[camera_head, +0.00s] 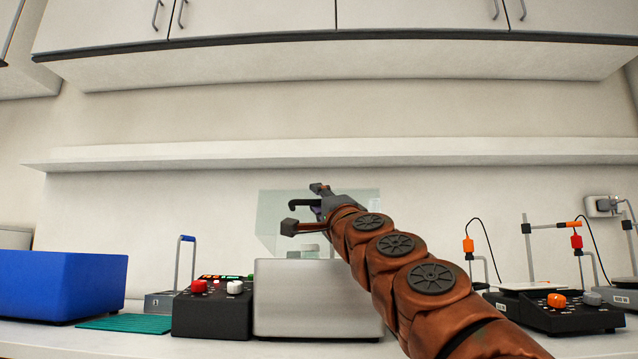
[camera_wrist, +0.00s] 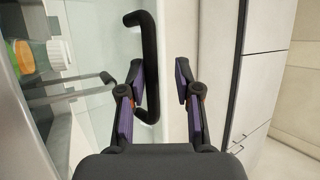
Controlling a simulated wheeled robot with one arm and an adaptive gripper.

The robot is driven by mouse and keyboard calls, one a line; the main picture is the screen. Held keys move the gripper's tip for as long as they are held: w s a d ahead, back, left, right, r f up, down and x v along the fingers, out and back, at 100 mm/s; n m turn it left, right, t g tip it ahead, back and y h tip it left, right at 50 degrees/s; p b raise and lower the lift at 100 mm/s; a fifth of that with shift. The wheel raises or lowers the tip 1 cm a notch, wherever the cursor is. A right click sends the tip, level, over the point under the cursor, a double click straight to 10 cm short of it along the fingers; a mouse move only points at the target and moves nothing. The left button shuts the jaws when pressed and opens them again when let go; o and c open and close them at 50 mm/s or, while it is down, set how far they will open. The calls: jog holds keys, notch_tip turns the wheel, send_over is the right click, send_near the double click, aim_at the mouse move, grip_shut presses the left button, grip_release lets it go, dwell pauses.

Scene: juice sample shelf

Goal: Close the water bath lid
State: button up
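The water bath (camera_head: 318,305) is a grey metal box on the counter in the head view. Its clear lid (camera_head: 276,212) stands raised and open above it. My gripper (camera_head: 304,208) is in front of the lid, at its black handle. In the wrist view, the black bar handle (camera_wrist: 149,60) stands out from the clear lid (camera_wrist: 95,50). My gripper (camera_wrist: 160,84) is open there, with the handle bar between its fingers, close to the left finger. Whether that finger touches the bar is unclear. My arm hides the right part of the lid in the head view.
A black control unit with red and white knobs (camera_head: 212,312) stands left of the bath. A blue bin (camera_head: 62,286) and green mat (camera_head: 125,323) lie farther left. A black stirrer unit (camera_head: 560,315) with stands is at right. A shelf (camera_head: 340,153) runs above.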

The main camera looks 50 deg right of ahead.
jog(key=r, duration=0.4)
jog(key=shift+s+a, duration=0.15)
jog(key=shift+a, duration=0.05)
dwell(0.3)
jog(key=s+a+f+b, duration=0.1)
jog(key=s+f, duration=0.4)
jog(key=f, duration=0.2)
jog(key=shift+a+b, duration=0.2)
jog(key=shift+b, duration=0.2)
dwell(0.7)
jog(key=shift+s, duration=0.15)
